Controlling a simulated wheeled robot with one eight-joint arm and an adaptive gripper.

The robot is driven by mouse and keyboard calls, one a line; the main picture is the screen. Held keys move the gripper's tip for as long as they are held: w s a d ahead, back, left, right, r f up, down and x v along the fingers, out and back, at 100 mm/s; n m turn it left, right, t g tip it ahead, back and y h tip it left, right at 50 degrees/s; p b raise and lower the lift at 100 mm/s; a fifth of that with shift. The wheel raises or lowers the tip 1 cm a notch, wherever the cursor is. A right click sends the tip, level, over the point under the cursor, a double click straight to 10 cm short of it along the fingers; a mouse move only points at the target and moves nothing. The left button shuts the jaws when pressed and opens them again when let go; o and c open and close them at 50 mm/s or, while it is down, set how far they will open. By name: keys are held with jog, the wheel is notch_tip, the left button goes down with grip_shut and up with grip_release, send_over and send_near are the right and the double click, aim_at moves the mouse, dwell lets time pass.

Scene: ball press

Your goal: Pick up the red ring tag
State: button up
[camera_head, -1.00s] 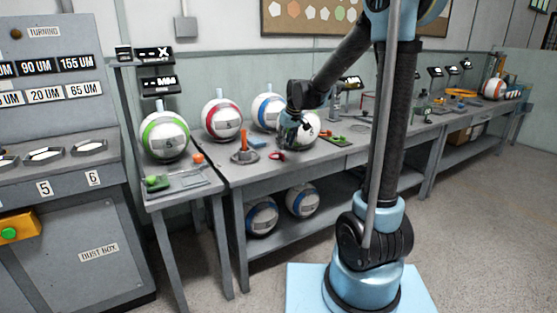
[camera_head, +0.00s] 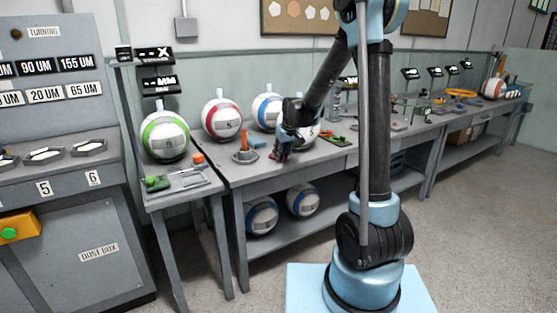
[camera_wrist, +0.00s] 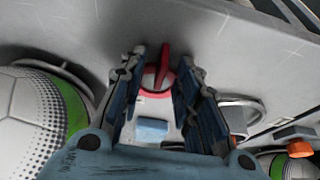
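The red ring tag (camera_wrist: 158,80) shows in the wrist view as a red ring with a flat red tab, at the grey bench top. It sits between the two fingers of my gripper (camera_wrist: 160,85), which are apart with gaps on both sides of it. In the head view my gripper (camera_head: 280,153) points down at the bench's front edge and covers most of the ring. I cannot tell the exact height of the fingertips above the bench.
A blue block (camera_wrist: 152,128) lies close to the ring. The orange-handled stand (camera_head: 243,147) is left of my gripper on the bench (camera_head: 262,172). White balls with a red band (camera_head: 222,119) and a blue band (camera_head: 267,112) stand behind. A green-banded ball (camera_head: 165,135) is further left.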

jog(key=shift+f, duration=0.1)
grip_shut()
dwell(0.3)
